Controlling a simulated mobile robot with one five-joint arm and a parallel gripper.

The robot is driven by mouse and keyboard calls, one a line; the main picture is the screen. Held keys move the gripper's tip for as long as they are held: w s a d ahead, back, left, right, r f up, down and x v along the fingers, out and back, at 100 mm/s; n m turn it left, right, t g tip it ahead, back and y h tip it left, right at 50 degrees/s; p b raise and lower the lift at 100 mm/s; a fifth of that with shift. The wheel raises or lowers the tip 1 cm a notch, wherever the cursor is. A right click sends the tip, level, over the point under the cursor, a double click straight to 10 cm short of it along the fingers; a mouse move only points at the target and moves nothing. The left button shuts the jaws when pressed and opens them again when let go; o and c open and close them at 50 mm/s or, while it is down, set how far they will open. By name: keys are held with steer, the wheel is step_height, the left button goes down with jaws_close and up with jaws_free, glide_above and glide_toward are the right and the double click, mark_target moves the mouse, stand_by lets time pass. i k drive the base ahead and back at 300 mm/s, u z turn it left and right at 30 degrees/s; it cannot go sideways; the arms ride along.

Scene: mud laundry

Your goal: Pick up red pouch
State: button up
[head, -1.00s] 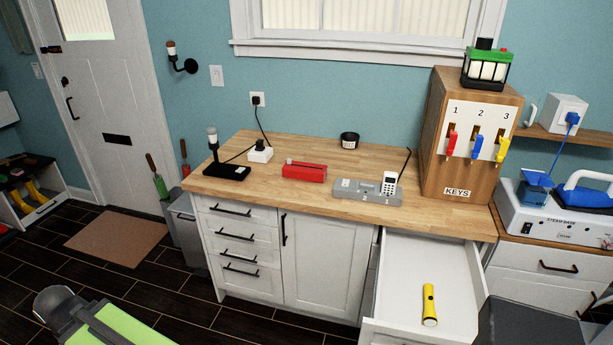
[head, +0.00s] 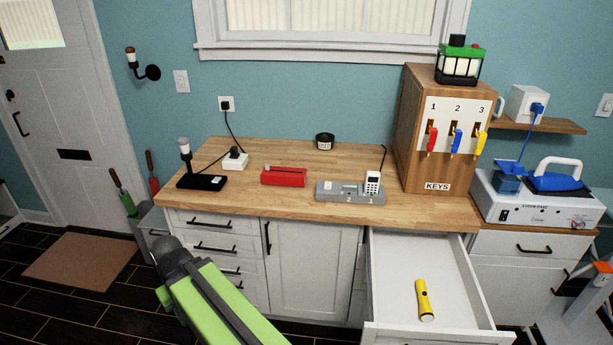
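The red pouch (head: 284,177) is a small red box-like item lying on the wooden countertop (head: 250,202), left of the grey dock. It stands apart from the things around it. My green arm rises from the bottom of the head view, left of centre, below and in front of the counter. No gripper fingers can be made out, so I cannot see whether my gripper is open or shut. Nothing touches the pouch.
A grey dock (head: 335,190) with a white handset (head: 373,183) is right of the pouch. A black lamp base (head: 202,182) and white plug block (head: 235,161) are left. An open drawer (head: 400,270) holding a yellow flashlight (head: 424,299) juts out at right.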

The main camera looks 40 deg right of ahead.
mark_target(276, 175)
steer(key=i, duration=1.7)
steer(key=z, duration=0.05)
